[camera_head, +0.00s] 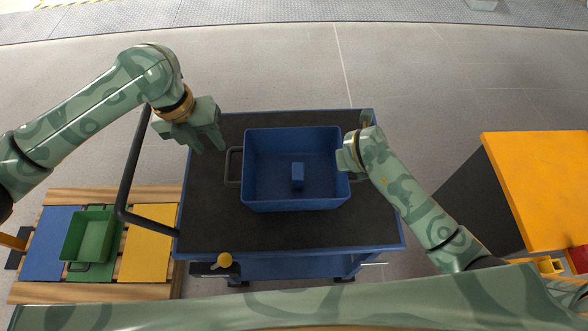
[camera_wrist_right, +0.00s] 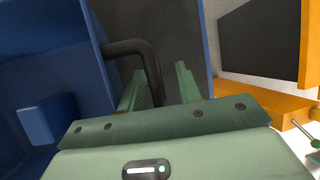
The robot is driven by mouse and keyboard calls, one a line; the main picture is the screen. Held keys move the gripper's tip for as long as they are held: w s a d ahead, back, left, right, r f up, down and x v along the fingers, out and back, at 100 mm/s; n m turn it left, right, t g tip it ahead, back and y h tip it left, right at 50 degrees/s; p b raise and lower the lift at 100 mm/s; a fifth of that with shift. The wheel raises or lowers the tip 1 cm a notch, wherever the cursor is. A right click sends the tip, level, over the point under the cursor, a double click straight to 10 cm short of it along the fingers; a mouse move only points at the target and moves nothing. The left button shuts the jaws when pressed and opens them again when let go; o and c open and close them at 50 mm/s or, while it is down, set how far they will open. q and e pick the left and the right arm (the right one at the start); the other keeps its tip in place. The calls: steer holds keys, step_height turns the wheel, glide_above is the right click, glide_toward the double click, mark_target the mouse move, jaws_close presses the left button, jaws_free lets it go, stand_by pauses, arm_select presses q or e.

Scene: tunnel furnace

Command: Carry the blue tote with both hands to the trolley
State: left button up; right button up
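The blue tote (camera_head: 258,203) stands upright on the dark top of the blue trolley (camera_head: 207,228), with a small blue block (camera_head: 297,176) inside. Its left black handle (camera_head: 234,167) is bare. My left gripper (camera_head: 208,144) is open and empty, up and left of that handle. My right gripper (camera_head: 349,157) is at the tote's right side, partly hidden by its own arm. In the right wrist view its fingers (camera_wrist_right: 163,88) are apart, with the tote's right handle (camera_wrist_right: 150,62) showing between them, not clamped. The tote wall (camera_wrist_right: 90,45) is beside them.
The trolley's black push bar (camera_head: 128,175) rises at its left. A wooden pallet (camera_head: 110,291) at the lower left carries a green crate (camera_head: 112,240). An orange table (camera_head: 540,180) stands at the right. Floor beyond the trolley is clear.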

steer(key=shift+r, duration=0.1)
arm_select(q)
steer(key=shift+a+r, duration=0.1)
steer(key=shift+r, duration=0.25)
arm_select(e)
steer(key=v, duration=1.1)
steer(key=shift+s+r, duration=0.2)
steer(key=shift+r, duration=0.15)
steer(key=shift+a, duration=0.1)
